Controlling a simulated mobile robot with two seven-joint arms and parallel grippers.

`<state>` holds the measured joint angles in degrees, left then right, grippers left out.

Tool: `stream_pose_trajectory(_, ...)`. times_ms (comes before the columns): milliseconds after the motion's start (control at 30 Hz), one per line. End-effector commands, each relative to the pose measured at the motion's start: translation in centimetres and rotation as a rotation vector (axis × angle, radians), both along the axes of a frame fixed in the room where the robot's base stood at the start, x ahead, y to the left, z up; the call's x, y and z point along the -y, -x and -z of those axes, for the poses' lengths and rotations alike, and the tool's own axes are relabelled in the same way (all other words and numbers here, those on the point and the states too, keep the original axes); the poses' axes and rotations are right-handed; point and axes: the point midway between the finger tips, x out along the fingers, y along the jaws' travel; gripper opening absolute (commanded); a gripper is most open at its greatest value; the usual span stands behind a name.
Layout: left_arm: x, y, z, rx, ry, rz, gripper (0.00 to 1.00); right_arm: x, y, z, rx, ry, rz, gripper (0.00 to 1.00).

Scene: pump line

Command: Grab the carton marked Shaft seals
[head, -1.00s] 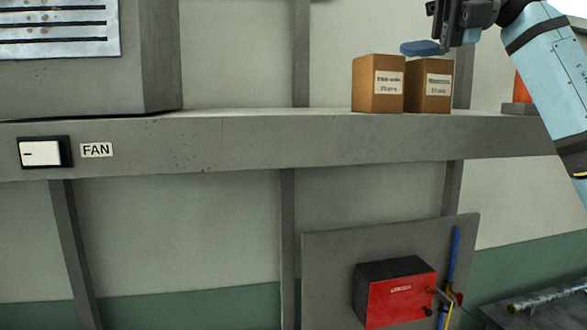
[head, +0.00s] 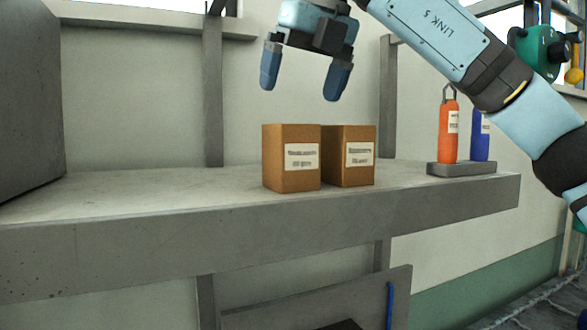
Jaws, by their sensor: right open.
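Two brown cartons stand upright side by side on a grey shelf (head: 150,200). The left carton (head: 291,178) and the right carton (head: 348,175) each have a white label on the front. The print is too blurred to tell which one is marked Shaft seals. My right gripper (head: 303,88) is open and empty, with its blue fingers pointing down. It appears above the cartons in the picture, mostly over the left one, and touches neither. My left gripper is out of view.
A grey holder (head: 461,169) with an orange bottle (head: 448,132) and a blue bottle (head: 480,136) stands on the shelf to the right. A large grey box (head: 28,100) stands at far left. The shelf between it and the cartons is clear. Grey posts run behind.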

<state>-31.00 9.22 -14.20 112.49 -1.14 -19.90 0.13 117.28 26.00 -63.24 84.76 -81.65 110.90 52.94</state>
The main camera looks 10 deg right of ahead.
Motion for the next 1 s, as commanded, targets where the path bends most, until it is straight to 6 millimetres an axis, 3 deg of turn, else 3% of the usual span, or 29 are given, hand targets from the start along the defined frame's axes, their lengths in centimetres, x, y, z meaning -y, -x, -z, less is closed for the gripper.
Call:
stream_pose_trajectory(100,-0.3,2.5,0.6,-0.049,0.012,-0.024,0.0,-0.5,0.4,0.1,0.012,0.065,0.001,0.96)
stream_pose_trajectory(200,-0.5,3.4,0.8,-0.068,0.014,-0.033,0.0,-0.7,0.5,0.3,0.015,0.089,0.002,0.96)
stream_pose_trajectory(800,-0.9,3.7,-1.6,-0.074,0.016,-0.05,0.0,-1.7,-2.0,6.8,0.015,0.093,0.001,0.96)
stream_pose_trajectory(1000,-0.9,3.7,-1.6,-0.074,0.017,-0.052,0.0,-1.7,-2.1,7.2,0.016,0.092,0.001,0.96)
